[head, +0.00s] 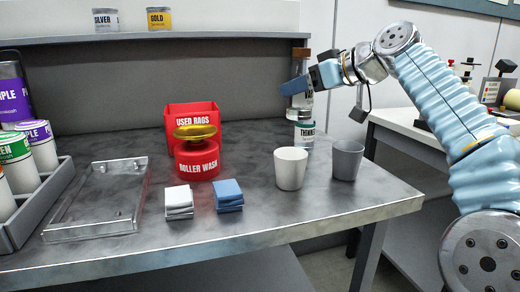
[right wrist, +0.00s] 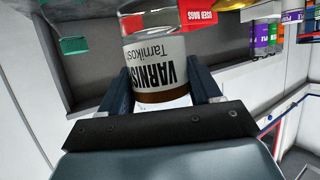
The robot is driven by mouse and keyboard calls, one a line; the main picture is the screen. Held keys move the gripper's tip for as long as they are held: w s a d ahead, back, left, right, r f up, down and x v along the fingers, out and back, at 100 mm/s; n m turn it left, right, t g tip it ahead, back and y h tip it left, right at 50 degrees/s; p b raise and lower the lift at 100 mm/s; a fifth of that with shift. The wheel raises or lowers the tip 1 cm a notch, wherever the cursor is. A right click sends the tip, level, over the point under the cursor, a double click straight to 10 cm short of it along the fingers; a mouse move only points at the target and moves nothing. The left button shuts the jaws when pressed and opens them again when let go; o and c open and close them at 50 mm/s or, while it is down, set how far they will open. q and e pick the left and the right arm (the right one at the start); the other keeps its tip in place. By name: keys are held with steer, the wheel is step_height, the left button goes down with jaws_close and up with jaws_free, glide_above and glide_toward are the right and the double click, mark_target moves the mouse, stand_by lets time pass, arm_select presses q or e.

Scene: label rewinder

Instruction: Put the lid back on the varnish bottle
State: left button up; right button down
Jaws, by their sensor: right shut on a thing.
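My right gripper (head: 296,85) is at the back right of the table, around a clear bottle with a white label. In the right wrist view this is the varnish bottle (right wrist: 155,60), seen inverted between the two fingers (right wrist: 160,88). A brown band shows at the label's edge nearest the palm. In the head view a brown top (head: 301,52) shows above the gripper; I cannot tell whether it is the lid. The bottle looks upright, partly hidden by the gripper. My left gripper is not in view.
A thinner bottle (head: 304,133) stands directly below the gripper in the picture. A white cup (head: 291,168) and a grey cup (head: 346,160) are in front.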

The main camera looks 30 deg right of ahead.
steer(key=d+f+x, duration=0.1)
steer(key=x, duration=0.6)
steer(key=d+f+x, duration=0.1)
steer(key=x, duration=0.6)
steer(key=shift+s+f, duration=0.25)
steer(key=shift+f, duration=0.05)
steer(key=f, duration=0.1)
steer(key=w+f, duration=0.1)
steer(key=f, duration=0.2)
steer(key=shift+w+a+f+b, duration=0.1)
steer(key=shift+w+a+b, duration=0.05)
steer(key=shift+w+b, duration=0.2)
steer(key=shift+f, duration=0.4)
